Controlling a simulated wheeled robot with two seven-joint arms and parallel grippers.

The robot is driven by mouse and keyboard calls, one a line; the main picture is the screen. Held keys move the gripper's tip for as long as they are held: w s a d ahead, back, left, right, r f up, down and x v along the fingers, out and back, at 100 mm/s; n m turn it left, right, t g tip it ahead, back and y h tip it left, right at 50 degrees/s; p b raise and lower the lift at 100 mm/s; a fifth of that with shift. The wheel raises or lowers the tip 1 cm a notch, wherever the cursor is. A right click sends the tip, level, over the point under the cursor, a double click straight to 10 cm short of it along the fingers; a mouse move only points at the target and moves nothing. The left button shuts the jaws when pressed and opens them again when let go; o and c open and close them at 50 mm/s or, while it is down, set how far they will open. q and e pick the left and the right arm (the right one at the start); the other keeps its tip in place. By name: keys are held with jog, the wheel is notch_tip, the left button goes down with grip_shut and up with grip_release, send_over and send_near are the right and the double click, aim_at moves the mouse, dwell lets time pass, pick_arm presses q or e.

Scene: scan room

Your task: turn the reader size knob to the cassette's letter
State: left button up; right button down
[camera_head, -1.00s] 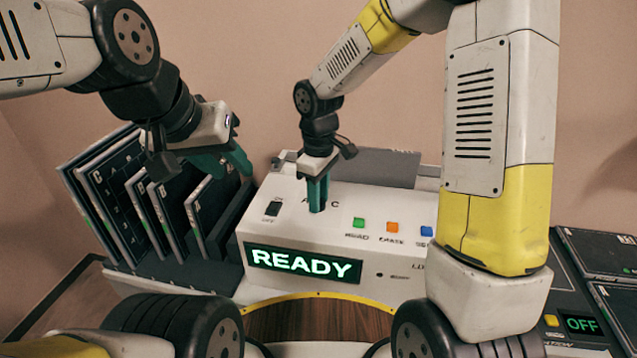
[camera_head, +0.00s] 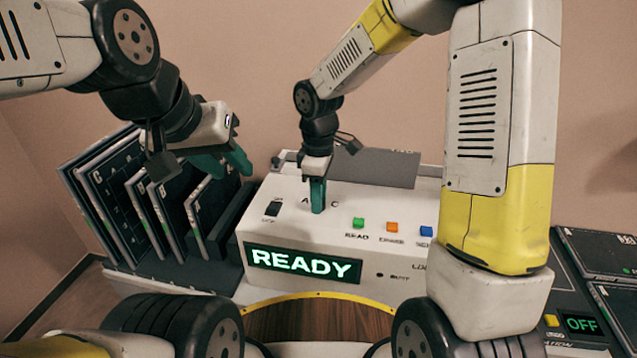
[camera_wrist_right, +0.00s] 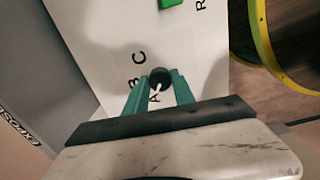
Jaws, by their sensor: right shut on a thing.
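The white reader (camera_head: 350,232) stands in the middle, with READY lit green on its screen. Its size knob (camera_wrist_right: 160,77) is small and black with a white pointer line. Letters A, B and C are printed around it. In the right wrist view the pointer lies towards A. My right gripper (camera_head: 317,195) comes down from above and is shut on the knob; its teal fingers (camera_wrist_right: 159,92) sit on either side of it. My left gripper (camera_head: 226,165) is open and empty, above the rack. I cannot tell which cassette is meant or read its letter.
Several dark cassettes (camera_head: 118,205) stand in a rack at the left. A grey plate (camera_head: 375,166) rises behind the reader's top. Green (camera_head: 359,223), orange and blue buttons sit right of the knob. A panel with an OFF display (camera_head: 581,324) is at the right.

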jog(key=c, duration=1.1)
grip_release()
jog(key=shift+o, duration=0.2)
notch_tip(320, 180, up, 8)
jog(key=shift+f, duration=0.1)
jog(key=shift+s+d+r, duration=0.1)
jog(key=shift+d+r, duration=0.2)
jog(key=s+d+r+m+t+y, duration=0.1)
jog(key=s+d+r+m+t, duration=0.2)
jog(key=s+d+r+m, duration=0.2)
jog(key=s+d+r+m+t+y, duration=0.1)
jog(key=s+d+r+m+t, duration=0.2)
jog(key=s+d+r+m, duration=0.2)
jog(key=s+d+m, duration=0.3)
jog(key=s+m, duration=0.1)
jog(key=s, duration=0.1)
jog(key=shift+d+r+m, duration=0.2)
jog(key=shift+d+m, duration=0.05)
jog(key=shift+m, duration=0.15)
